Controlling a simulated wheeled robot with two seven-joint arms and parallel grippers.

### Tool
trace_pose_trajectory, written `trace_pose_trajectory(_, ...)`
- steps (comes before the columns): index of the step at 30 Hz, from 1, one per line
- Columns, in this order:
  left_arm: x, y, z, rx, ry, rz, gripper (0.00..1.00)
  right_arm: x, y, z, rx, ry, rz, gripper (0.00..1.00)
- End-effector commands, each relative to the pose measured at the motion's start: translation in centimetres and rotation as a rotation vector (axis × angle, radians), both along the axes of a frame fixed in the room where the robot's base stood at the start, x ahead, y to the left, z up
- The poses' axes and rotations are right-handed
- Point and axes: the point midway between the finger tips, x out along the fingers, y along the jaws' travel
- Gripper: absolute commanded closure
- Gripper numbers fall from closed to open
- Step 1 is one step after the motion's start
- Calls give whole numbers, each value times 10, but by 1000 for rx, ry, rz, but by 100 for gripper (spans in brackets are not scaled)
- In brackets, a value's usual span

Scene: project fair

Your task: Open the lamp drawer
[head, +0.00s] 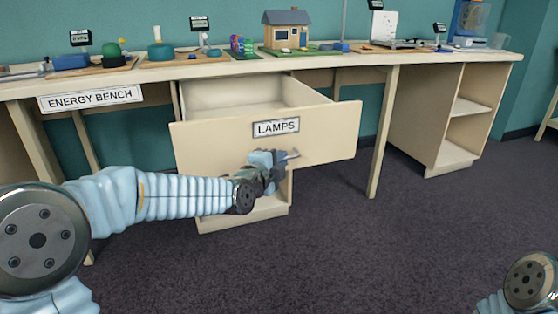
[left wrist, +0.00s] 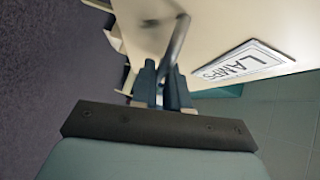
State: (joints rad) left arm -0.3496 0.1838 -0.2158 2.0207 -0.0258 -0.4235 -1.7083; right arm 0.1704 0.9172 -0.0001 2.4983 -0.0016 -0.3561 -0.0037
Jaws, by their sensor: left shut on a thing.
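The lamp drawer (head: 330,128), with a LAMPS label (head: 276,127) on its front, is pulled well out from under the bench. The part of its inside that shows is bare. My left gripper (head: 275,160) is at the drawer front, below the label, shut on the drawer's metal handle (head: 290,156). In the left wrist view the bar handle (left wrist: 176,45) runs between the fingers (left wrist: 164,88), and the label (left wrist: 243,61) is to the right. Of my right arm only a piece shows at the lower right of the head view; its gripper is out of view.
The bench top (head: 190,69) carries a model house (head: 287,30), boards with parts and small signs. An ENERGY BENCH sign (head: 91,97) hangs at its front left. A bench leg (head: 383,135) and an open shelf unit (head: 455,115) stand to the right. The carpet (head: 350,245) in front is clear.

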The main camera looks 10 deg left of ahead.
Motion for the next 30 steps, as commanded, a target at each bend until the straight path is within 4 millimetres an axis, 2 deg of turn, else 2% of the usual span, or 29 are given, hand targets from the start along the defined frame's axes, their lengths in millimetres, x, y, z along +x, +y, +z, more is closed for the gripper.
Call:
trace_pose_trajectory(9, 0, 0, -1, 0, 2, 1, 100, 0, 0, 0, 0, 0, 0, 57)
trace_pose_trajectory(10, 0, 0, -1, 0, 2, 1, 82, 0, 0, 0, 0, 0, 0, 57)
trace_pose_trajectory(14, 0, 0, -1, 0, 2, 1, 64, 0, 0, 0, 0, 0, 0, 57)
trace_pose_trajectory(23, -1, 0, 0, -1, 0, 0, 64, 0, 0, 0, 0, 0, 0, 57)
trace_pose_trajectory(26, -10, 2, 2, -2, -1, 0, 64, 0, 0, 1, 0, 0, 0, 57)
trace_pose_trajectory(30, -37, 8, 8, -3, -1, 1, 64, 0, 0, 4, 0, -1, 0, 57)
